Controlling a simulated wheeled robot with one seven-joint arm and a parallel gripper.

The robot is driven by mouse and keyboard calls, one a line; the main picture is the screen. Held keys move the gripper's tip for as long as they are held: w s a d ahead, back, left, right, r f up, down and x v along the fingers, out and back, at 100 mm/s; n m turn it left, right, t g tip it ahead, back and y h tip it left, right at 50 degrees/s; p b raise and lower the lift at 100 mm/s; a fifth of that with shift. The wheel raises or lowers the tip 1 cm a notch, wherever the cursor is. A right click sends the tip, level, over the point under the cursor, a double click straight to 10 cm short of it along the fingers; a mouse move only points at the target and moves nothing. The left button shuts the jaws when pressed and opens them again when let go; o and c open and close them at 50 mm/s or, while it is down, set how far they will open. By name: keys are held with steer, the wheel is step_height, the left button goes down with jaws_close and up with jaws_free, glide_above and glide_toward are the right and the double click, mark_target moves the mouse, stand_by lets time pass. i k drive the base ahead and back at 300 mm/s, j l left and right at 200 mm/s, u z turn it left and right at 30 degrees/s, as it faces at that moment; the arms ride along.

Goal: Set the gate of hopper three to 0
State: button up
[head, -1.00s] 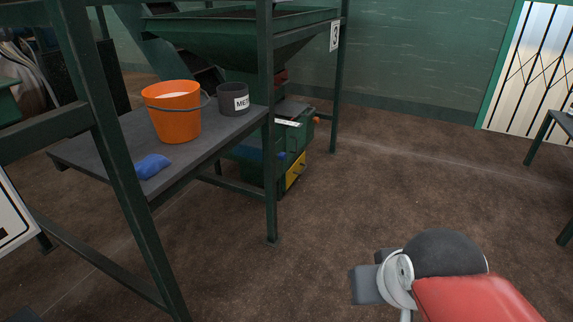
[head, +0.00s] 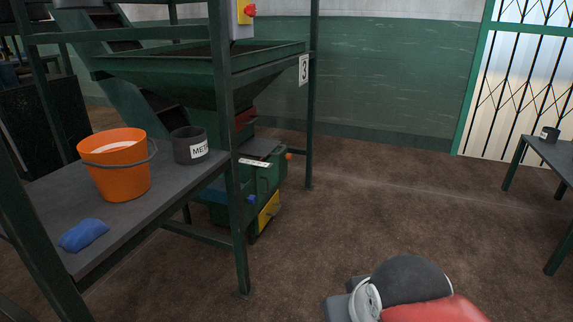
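Hopper three (head: 200,75) is a green funnel in a green steel frame, at the upper left of the head view. A white sign with a 3 (head: 303,69) hangs on its right post. Under the funnel is a red part (head: 244,119), perhaps the gate. Below it are a pale scale strip (head: 254,162) and an orange knob (head: 289,156) on a green box. The gate's setting is too small to read. My arm shows at the bottom right, but my gripper's fingers are not in view.
A grey table at the left bears an orange bucket (head: 117,165), a dark labelled pot (head: 189,146) and a blue cloth-like item (head: 84,235). A green frame post (head: 239,220) stands before the hopper. The brown floor (head: 370,200) is open at centre and right. Another table (head: 555,158) stands at right.

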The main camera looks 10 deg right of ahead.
mark_target(253, 146)
steer(key=i+l+z, duration=0.15)
steer(key=i, duration=0.75)
steer(key=i+l+z, duration=0.2)
steer(key=i, duration=0.7)
steer(key=j, duration=0.1)
